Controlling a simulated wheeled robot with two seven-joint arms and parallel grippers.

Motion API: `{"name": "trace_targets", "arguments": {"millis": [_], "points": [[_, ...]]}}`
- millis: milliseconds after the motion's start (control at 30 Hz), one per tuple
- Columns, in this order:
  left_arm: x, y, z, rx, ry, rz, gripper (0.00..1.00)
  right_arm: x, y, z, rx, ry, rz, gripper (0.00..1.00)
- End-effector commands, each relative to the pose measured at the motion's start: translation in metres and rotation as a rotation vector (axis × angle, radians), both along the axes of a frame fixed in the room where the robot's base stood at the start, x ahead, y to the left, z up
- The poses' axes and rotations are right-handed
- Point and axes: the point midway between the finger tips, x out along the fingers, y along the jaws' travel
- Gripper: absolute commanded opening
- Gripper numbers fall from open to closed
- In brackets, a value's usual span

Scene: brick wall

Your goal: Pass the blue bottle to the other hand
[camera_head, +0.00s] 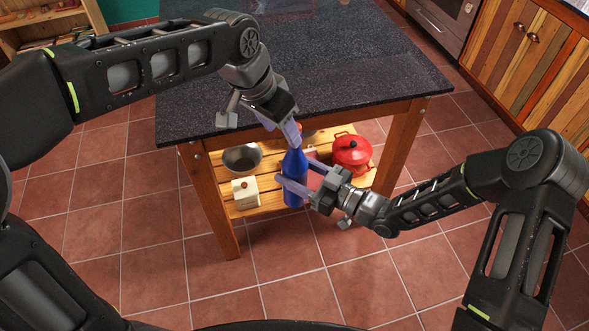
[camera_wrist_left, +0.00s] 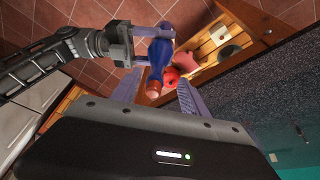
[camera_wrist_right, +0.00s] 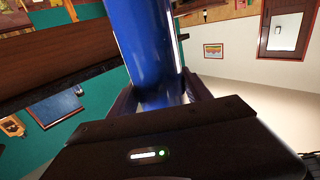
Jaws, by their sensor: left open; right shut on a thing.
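The blue bottle (camera_head: 294,181) is upright in the air in front of the table in the head view. My right gripper (camera_head: 297,179) is shut on its body from the right. The bottle also fills the upper middle of the right wrist view (camera_wrist_right: 146,45), between the right fingers. My left gripper (camera_head: 292,134) is open and comes down from above, with its fingers at the bottle's neck. In the left wrist view the bottle (camera_wrist_left: 159,58) points its orange-brown top toward the gap between the open left fingers (camera_wrist_left: 157,92). I cannot tell whether they touch it.
A dark-topped wooden table (camera_head: 330,70) stands just behind the grippers. Its lower shelf holds a red pot (camera_head: 352,152), a metal bowl (camera_head: 242,158) and a cream box (camera_head: 246,193). The tiled floor (camera_head: 300,270) in front is clear.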

Motion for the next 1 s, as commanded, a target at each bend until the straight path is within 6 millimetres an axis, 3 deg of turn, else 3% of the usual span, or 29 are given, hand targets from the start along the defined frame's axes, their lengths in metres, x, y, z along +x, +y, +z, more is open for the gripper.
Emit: {"name": "trace_targets", "arguments": {"millis": [167,300,467,700,833,1000], "points": [[-0.009,0.012,-0.070,0.026,0.112,0.031,0.52,0.000,0.001,0.002,0.003,-0.004,0.001,0.00],[-0.029,0.024,-0.138,0.044,0.224,0.061,0.52,0.000,0.001,0.002,0.003,-0.004,0.001,0.00],[-0.052,0.002,-0.220,-0.084,0.293,0.165,0.52,0.000,0.001,0.002,0.003,-0.004,0.001,0.00],[-0.117,-0.008,-0.330,-0.215,0.393,0.413,0.52,0.000,0.001,0.002,0.003,-0.004,0.001,0.00],[-0.159,-0.003,-0.372,-0.241,0.425,0.560,0.52,0.000,0.001,0.002,0.003,-0.004,0.001,0.00],[-0.200,0.008,-0.402,-0.236,0.440,0.698,0.52,0.000,0.001,0.002,0.003,-0.004,0.001,0.00]]}}
